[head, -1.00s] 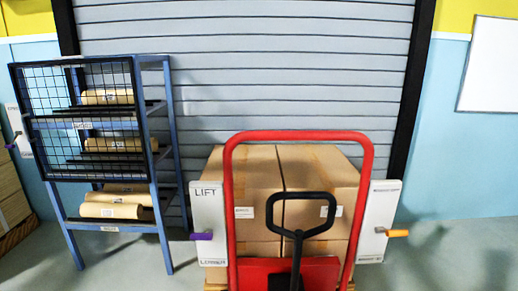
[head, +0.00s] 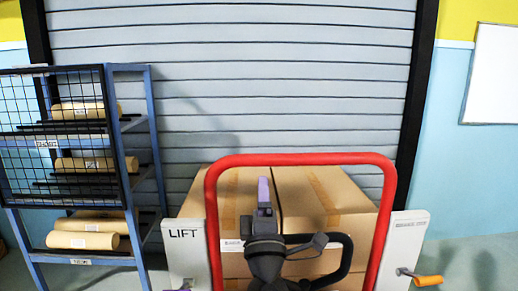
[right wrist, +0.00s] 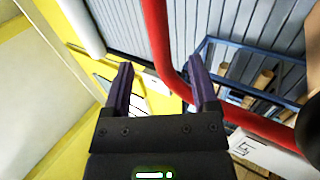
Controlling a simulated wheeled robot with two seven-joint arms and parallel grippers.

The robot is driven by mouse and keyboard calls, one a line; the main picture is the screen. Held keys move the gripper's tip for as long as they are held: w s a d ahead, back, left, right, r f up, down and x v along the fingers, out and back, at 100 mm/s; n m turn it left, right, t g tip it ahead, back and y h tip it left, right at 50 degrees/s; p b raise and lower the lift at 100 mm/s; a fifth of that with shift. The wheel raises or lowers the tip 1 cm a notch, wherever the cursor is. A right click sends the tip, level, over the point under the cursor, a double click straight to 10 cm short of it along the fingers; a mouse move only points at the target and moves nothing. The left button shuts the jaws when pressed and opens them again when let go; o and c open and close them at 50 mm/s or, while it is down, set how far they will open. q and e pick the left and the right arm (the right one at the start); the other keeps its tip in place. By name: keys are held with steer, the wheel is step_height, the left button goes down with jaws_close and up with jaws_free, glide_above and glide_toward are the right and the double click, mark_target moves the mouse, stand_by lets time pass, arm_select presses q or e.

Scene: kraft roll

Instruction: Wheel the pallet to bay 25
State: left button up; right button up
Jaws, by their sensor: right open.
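The hand pallet truck shows in the head view with a red tubular guard frame (head: 301,159) and a black loop handle (head: 345,262). Brown cartons (head: 325,195) are stacked behind the frame. The pallet under them is out of view. My right gripper (head: 264,188) has purple fingers and is in front of the cartons, overlapping the left part of the loop handle. In the right wrist view its fingers (right wrist: 161,68) are apart with nothing between them, and the red frame (right wrist: 156,40) passes beyond them. I cannot tell if it touches the handle. My left gripper is not in view. No sign reading 25 shows.
A blue rack (head: 147,150) with a mesh front and several paper rolls (head: 82,240) stands at left. A grey shutter (head: 230,70) closes the back. A white LIFT panel (head: 187,250) and an orange-handled panel (head: 403,245) flank the frame.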

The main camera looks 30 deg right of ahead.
mark_target(261, 166)
steer(key=shift+h, duration=0.3)
steer(key=x, duration=0.8)
steer(key=shift+w+d+r, duration=0.15)
steer(key=shift+w+r, duration=0.1)
steer(key=shift+w, duration=0.05)
steer(key=shift+w+d+r, duration=0.25)
steer(key=shift+w+r, duration=0.1)
steer(key=shift+w, duration=0.05)
steer(key=shift+c, duration=0.2)
steer(key=c, duration=1)
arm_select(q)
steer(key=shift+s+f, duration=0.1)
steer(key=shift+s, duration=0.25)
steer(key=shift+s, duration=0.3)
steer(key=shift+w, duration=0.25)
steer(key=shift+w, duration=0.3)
